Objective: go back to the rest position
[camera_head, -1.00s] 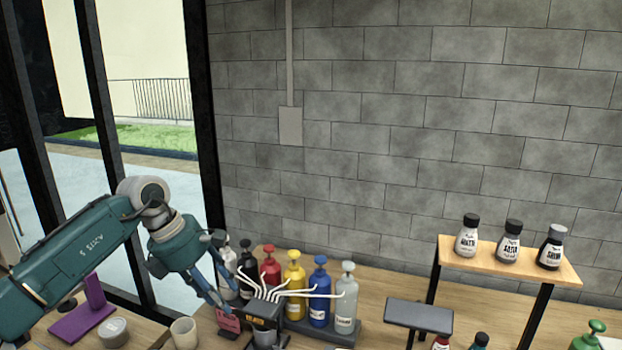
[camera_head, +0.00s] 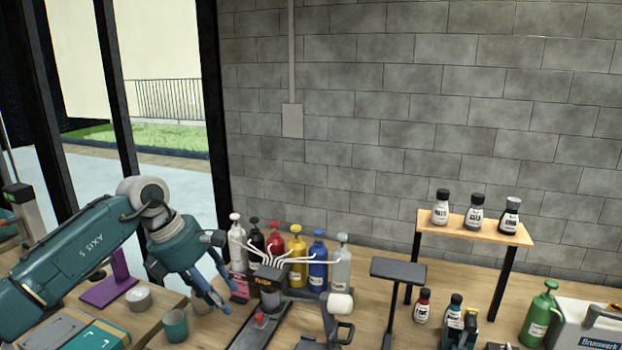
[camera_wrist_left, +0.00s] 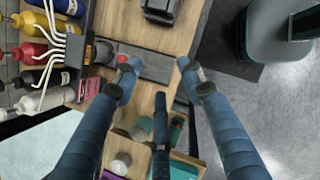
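My left gripper (camera_head: 214,288) comes in from the left in the head view, its fingers pointing down and right over the bench, near the row of pump bottles. In the left wrist view the left gripper (camera_wrist_left: 158,78) has its blue fingers spread apart with nothing between them. The bench top (camera_wrist_left: 140,115) shows beneath them. My right gripper is in neither view.
A dispenser (camera_head: 268,285) with white tubes and several pump bottles (camera_head: 297,246) stand right of the left gripper. A teal cup (camera_head: 175,326) and purple stand (camera_head: 108,290) are near my left arm. A shelf (camera_head: 476,229) with 3 small bottles stands right.

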